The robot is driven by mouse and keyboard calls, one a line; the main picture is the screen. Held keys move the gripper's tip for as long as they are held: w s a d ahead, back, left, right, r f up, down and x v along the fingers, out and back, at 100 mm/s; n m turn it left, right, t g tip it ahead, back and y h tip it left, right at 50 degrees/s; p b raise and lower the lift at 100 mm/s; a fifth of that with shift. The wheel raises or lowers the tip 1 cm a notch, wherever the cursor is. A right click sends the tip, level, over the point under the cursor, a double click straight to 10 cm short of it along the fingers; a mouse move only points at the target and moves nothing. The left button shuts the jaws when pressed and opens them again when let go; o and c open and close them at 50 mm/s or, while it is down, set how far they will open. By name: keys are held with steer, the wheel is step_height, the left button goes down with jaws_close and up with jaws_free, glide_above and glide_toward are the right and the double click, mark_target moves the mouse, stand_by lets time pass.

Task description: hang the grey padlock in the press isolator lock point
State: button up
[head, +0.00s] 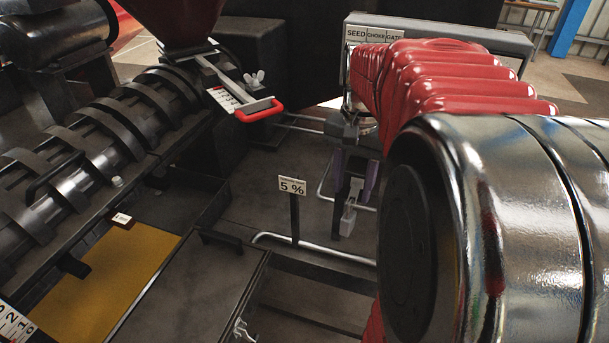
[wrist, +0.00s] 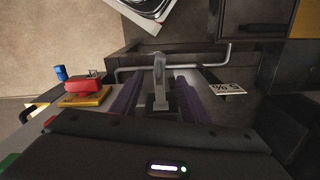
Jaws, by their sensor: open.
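A pale grey piece that looks like the grey padlock (head: 348,218) is just below my gripper (head: 354,188) in the head view. In the wrist view the grey padlock (wrist: 160,98) stands between the two dark purple fingers of my gripper (wrist: 157,79). The fingers are apart, with visible gaps on both sides of it, so they do not grip it. What it rests on or hangs from is unclear. A red block on a yellow plate (wrist: 84,88), perhaps the isolator, is at the left of the wrist view. No lock point can be made out.
A "5 %" sign (head: 292,186) on a post stands left of my gripper, with a bent pale rail (head: 310,247) near its foot. The screw press barrel (head: 105,140) fills the left. A red-handled gate (head: 262,112) juts out above. A grey lidded box (head: 190,290) lies in front.

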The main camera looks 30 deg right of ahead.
mark_target(347, 219)
step_height(347, 219, down, 11)
steer(key=shift+f, duration=0.15)
stand_by(0.4)
steer(key=shift+c, duration=0.5)
jaws_close()
stand_by(0.3)
